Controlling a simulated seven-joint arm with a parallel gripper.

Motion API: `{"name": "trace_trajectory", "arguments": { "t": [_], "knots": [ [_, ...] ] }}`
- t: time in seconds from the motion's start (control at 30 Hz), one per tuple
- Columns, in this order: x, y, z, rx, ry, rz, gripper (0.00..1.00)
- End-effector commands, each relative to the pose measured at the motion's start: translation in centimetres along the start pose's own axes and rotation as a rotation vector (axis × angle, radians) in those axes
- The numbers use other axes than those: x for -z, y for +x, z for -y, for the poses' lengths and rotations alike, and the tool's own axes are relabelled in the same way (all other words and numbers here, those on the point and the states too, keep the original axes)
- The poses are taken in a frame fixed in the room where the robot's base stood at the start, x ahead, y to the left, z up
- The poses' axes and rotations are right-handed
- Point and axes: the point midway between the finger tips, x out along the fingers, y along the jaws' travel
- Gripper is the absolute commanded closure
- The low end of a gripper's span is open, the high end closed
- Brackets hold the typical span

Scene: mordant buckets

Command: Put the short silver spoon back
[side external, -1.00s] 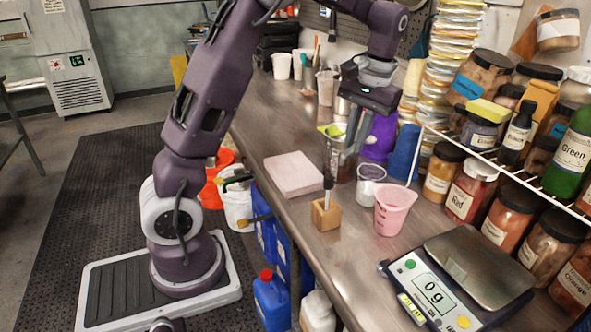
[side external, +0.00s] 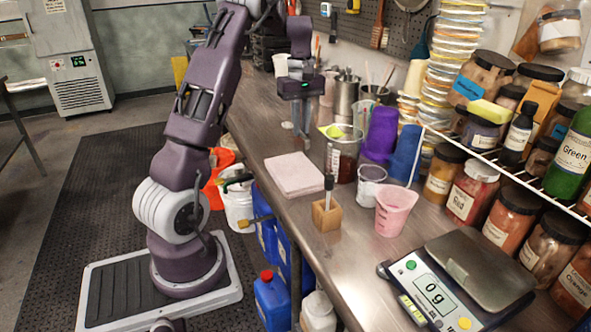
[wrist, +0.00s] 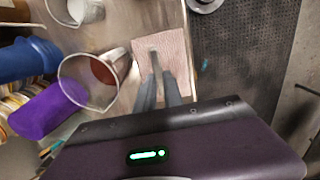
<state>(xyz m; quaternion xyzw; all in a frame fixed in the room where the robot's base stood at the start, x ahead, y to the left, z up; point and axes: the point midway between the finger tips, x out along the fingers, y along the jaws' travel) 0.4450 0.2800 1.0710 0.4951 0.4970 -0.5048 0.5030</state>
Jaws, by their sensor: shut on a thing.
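My gripper (side external: 302,130) is raised over the bench, behind the pink cloth and left of the glass beaker. In the wrist view my gripper (wrist: 156,62) points down over the pink cloth (wrist: 184,48). Its fingers are close together on a small, thin grey piece, which I take to be the short silver spoon (wrist: 152,49); its shape is mostly hidden by the fingers. The glass beaker (side external: 348,163) holds dark reddish liquid. A steel container (side external: 346,96) and a cup with sticks (side external: 376,95) stand further back.
Purple (side external: 380,134) and blue (side external: 405,152) cups stand right of the beaker. A white cup (side external: 370,184), a wooden block with a dropper (side external: 327,215), a pink jug (side external: 394,208) and a scale (side external: 432,292) stand nearer. The bench's left edge is close to the cloth.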

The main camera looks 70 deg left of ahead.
Motion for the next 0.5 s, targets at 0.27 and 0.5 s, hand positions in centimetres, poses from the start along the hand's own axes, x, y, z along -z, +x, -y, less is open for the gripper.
{"name": "trace_trajectory", "arguments": {
  "t": [0.27, 0.5],
  "knots": [
    [0.0, 5.6, 0.1, 0.003, 0.000, 0.002, 1.00],
    [0.1, 9.8, 0.0, 0.003, 0.002, 0.002, 1.00]
  ]
}}
